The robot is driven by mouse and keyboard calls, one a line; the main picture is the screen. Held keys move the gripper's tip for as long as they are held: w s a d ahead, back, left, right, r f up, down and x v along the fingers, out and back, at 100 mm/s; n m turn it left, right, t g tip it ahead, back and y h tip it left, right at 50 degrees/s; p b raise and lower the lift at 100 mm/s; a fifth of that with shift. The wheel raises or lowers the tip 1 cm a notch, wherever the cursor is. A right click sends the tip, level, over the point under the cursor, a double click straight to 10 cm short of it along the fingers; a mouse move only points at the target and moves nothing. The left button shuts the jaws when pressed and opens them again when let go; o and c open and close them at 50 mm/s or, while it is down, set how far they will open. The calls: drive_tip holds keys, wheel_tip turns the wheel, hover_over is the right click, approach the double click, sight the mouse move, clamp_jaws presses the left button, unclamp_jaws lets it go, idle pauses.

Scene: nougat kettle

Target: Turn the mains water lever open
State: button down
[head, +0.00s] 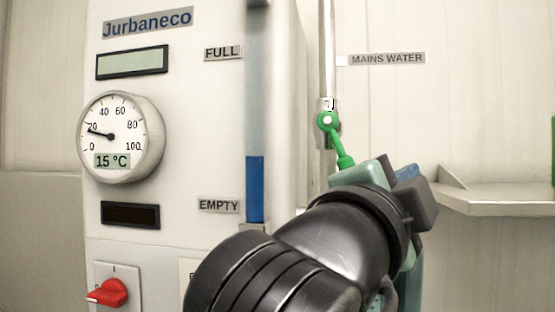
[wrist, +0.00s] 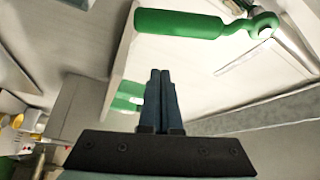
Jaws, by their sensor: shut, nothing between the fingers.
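The green mains water lever (head: 337,143) sits on a vertical metal pipe (head: 327,50) in the head view, beside the label "MAINS WATER" (head: 387,59). Its handle slants down and to the right from the pivot, and its lower end meets the outline of my wrist. In the wrist view the lever's thick green handle (wrist: 180,23) lies across the top, with its pivot at the right. My gripper (wrist: 161,75) is shut and empty, its fingertips just below the handle in that picture.
The white kettle cabinet (head: 180,215) stands left of the pipe, with a dial (head: 122,137), a blue level gauge (head: 255,190) between "FULL" and "EMPTY", and a red knob (head: 108,292). A shelf (head: 495,200) juts from the wall at right.

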sight(344, 161)
drive_tip(key=a, duration=0.1)
drive_tip(key=w+a+f+p, duration=0.1)
drive_tip(key=a, duration=0.1)
drive_tip(key=shift+w+a+f, duration=0.25)
drive_tip(key=shift+w, duration=0.05)
drive_tip(key=a+m+b, duration=0.1)
drive_tip(key=a+m+g+b, duration=0.1)
drive_tip(key=b, duration=0.1)
drive_tip(key=w+a+f+m+y+b, duration=0.1)
drive_tip(key=a, duration=0.1)
drive_tip(key=shift+f+m, duration=0.1)
drive_tip(key=shift+m, duration=0.2)
drive_tip(key=shift+d+g, duration=0.15)
drive_tip(key=shift+g, duration=0.15)
